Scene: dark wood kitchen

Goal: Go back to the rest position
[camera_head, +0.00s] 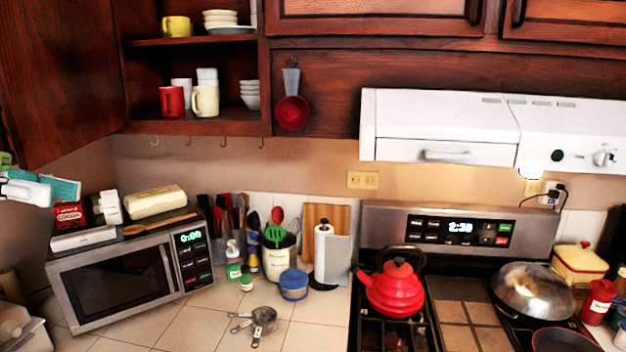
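My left gripper (62,188) shows at the far left edge, with white and teal parts. It is up in front of the open cabinet door's lower end, above and left of the microwave (110,285). It is partly cut off by the frame, and I cannot make out whether its fingers are open or shut. No held object is clear in it. My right gripper is not in view.
The upper cabinet's door (60,80) stands open at the left. The range hood (440,125) juts out at the right. A red kettle (395,290) and a domed metal lid (533,290) are on the stove. Measuring cups (263,318) lie on the counter.

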